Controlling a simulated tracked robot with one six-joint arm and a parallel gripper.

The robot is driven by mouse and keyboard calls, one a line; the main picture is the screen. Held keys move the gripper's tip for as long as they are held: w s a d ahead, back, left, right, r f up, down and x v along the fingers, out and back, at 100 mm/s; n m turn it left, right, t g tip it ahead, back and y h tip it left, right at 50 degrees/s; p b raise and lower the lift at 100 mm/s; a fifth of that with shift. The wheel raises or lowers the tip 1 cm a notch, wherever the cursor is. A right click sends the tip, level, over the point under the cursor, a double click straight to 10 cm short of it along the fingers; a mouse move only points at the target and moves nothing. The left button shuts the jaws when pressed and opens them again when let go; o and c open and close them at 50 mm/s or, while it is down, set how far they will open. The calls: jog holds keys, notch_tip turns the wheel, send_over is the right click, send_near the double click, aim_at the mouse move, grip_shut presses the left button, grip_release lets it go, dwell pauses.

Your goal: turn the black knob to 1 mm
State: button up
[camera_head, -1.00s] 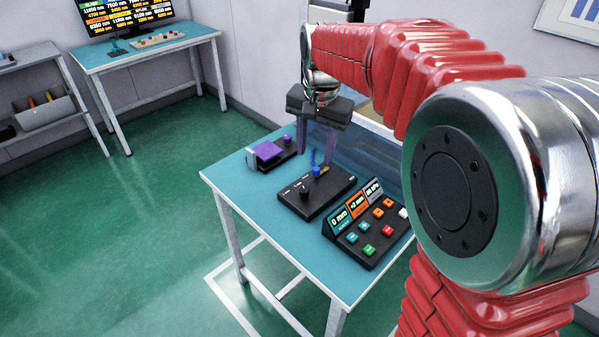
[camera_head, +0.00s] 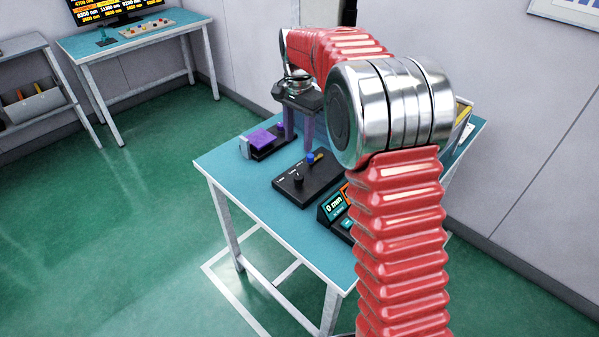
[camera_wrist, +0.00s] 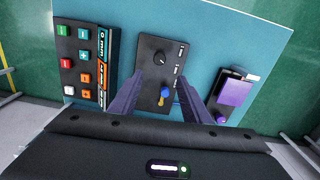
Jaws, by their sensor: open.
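The black knob (camera_head: 298,181) stands on a flat black control box (camera_head: 284,186) on the table; in the wrist view the knob (camera_wrist: 160,58) is near the top middle. A blue knob (camera_head: 310,157) with a yellow part sits on the same box, farther back. My gripper (camera_head: 298,142) has two purple fingers, apart and empty, pointing down behind the black knob in the head view. In the wrist view the fingers of my gripper (camera_wrist: 160,80) flank the box, nearer the blue knob (camera_wrist: 165,92). A small screen (camera_head: 333,207) shows 0 mm.
A button panel (camera_wrist: 77,63) stands beside the box, largely hidden by my arm in the head view. A black device with a purple block (camera_head: 262,138) is on the other side. The teal table top (camera_head: 236,172) is clear at the front left.

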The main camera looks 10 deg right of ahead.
aim_at(299, 175)
jog(key=shift+f, duration=0.1)
notch_tip(299, 175, down, 14)
jog(key=shift+r, duration=0.2)
dwell(0.5)
